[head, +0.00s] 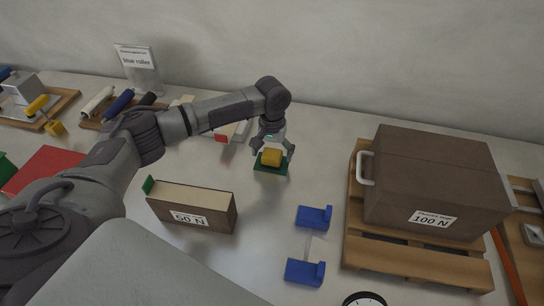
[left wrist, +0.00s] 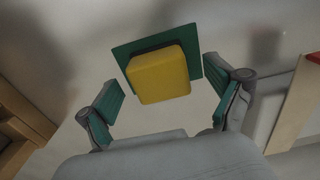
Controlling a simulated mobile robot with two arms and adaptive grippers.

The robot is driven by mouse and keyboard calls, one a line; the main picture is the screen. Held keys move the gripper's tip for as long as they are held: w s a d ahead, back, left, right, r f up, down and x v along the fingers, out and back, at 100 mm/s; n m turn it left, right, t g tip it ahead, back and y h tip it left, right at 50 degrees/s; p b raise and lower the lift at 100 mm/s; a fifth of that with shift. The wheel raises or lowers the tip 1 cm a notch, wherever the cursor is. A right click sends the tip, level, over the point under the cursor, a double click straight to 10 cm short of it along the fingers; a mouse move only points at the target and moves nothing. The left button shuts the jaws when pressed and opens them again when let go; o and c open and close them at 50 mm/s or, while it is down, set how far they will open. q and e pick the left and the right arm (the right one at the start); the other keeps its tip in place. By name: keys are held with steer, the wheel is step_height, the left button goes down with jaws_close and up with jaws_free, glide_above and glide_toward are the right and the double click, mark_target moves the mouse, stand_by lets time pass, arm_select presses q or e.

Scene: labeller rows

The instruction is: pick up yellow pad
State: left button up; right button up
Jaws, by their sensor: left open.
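The yellow pad (head: 271,157) is a small block with rounded edges lying on a thin green square plate (head: 262,168) on the table. My left gripper (head: 273,150) is over it, pointing down, with its fingers open. In the left wrist view the yellow pad (left wrist: 160,75) shows between and ahead of the two green-padded fingertips (left wrist: 165,103), with a gap on each side. No finger appears to touch it. The green plate (left wrist: 126,51) sticks out behind it. My right gripper is not in view.
A box labelled 50 N (head: 190,207) stands left of the pad. Blue brackets (head: 314,217) lie to the front right. A large brown 100 N case (head: 432,180) stands on a wooden pallet (head: 415,268) at the right. Rollers and a sign (head: 136,60) are at the back left.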

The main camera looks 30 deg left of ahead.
mark_target(273, 154)
arm_select(q)
steer(key=shift+f, duration=0.65)
steer(key=c, duration=1.3)
steer(key=shift+r, duration=0.1)
steer(key=shift+c, duration=0.2)
steer(key=shift+r, duration=0.4)
step_height(273, 154, up, 4)
steer(key=shift+s+d+f, duration=0.1)
steer(key=shift+d+f, duration=0.05)
steer(key=shift+f, duration=0.1)
steer(key=s+d+r, duration=0.6)
steer(key=s+d, duration=0.1)
steer(key=s, duration=0.1)
steer(key=shift+s+r+b, duration=0.35)
steer(key=shift+s+b, duration=0.05)
